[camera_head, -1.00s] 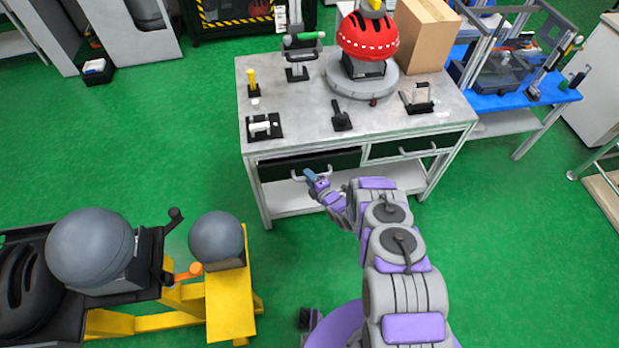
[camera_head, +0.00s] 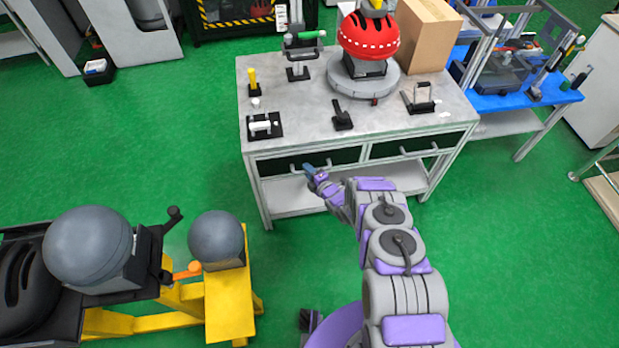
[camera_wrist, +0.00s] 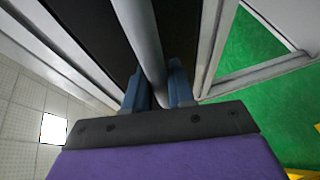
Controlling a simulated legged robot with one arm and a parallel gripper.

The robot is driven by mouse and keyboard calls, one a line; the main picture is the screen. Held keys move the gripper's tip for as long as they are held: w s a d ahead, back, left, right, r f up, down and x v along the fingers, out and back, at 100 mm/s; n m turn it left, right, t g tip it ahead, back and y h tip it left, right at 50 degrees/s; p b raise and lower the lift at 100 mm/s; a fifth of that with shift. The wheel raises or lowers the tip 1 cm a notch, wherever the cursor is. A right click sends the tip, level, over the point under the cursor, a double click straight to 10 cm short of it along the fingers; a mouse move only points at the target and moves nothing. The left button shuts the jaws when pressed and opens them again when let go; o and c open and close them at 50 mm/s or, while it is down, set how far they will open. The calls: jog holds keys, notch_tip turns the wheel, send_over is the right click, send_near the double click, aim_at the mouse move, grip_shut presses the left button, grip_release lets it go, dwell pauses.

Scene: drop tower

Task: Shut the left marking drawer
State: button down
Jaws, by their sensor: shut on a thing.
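The left marking drawer (camera_head: 281,164) is the left of two dark-fronted drawers under the grey workbench top. In the head view its front looks about level with the bench frame; whether a small gap remains I cannot tell. Its grey bar handle (camera_wrist: 144,40) runs between my blue fingers in the wrist view. My gripper (camera_head: 311,171) is at the right part of this handle and shut on it. The fingers hide part of the handle and the drawer front behind.
The right drawer (camera_head: 385,150) looks shut. The bench top (camera_head: 300,120) holds a red helmet (camera_head: 368,36) on a stand, a cardboard box (camera_head: 426,35) and several small tools. A yellow stand (camera_head: 230,305) with grey balls is at lower left. Green floor lies open between.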

jog(key=shift+w+d+f, duration=0.1)
jog(key=shift+w+d, duration=0.05)
jog(key=shift+w, duration=0.2)
jog(key=c, duration=1.1)
grip_release()
jog(key=shift+w+f, duration=0.1)
jog(key=shift+f, duration=0.05)
jog(key=shift+o, duration=0.2)
jog(key=shift+r, duration=0.2)
jog(key=p+v, duration=0.5)
jog(key=v, duration=1.2)
jog(key=shift+s, duration=0.25)
jog(key=shift+f, duration=0.15)
